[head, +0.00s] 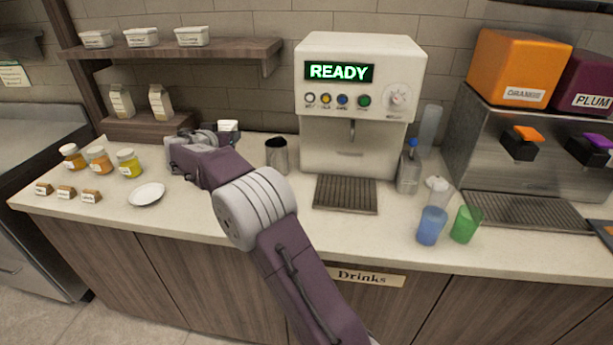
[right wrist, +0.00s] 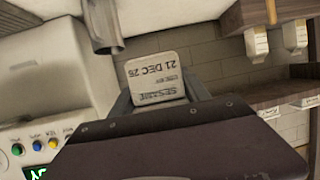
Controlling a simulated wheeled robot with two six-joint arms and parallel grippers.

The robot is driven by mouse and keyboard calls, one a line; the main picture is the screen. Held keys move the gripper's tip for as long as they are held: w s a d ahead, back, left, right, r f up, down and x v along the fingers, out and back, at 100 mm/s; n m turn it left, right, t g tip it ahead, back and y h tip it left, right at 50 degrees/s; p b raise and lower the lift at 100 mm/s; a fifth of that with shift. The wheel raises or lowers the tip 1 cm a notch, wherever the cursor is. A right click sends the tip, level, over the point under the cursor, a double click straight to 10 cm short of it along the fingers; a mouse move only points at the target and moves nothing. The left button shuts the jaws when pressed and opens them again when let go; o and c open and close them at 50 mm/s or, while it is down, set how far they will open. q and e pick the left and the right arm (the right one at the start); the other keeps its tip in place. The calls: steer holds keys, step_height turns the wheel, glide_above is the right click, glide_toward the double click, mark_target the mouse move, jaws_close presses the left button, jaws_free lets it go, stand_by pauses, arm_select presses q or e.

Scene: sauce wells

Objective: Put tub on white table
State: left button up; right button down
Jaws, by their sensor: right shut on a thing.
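My right gripper (head: 212,132) is over the back of the pale counter (head: 225,218), left of the metal cup. It is shut on a white tub (head: 229,126), mostly hidden behind the gripper in the head view. In the right wrist view the tub (right wrist: 156,76) sits between the two fingers of the gripper (right wrist: 160,92). Its label reads SESAME 21 DEC 26, upside down in that view. I cannot tell whether the tub touches the counter. No separate white table is plain to see. My left gripper is out of view.
A metal cup (head: 277,156) and a drinks machine (head: 358,105) stand right of my gripper. Three tubs (head: 141,37) sit on the upper shelf (head: 180,52). Two cartons (head: 160,103), several jars (head: 99,160) and a white plate (head: 147,194) are at left. The counter's front middle is bare.

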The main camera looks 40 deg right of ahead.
steer(key=s+d+m+g+h, duration=0.1)
steer(key=s+d, duration=0.1)
steer(key=d, duration=0.4)
step_height(320, 180, down, 14)
steer(key=b, duration=0.2)
steer(key=shift+d+b, duration=0.1)
steer(key=shift+b, duration=0.2)
steer(key=shift+f, duration=2.2)
steer(key=shift+b, duration=0.4)
steer(key=c, duration=0.5)
jaws_free()
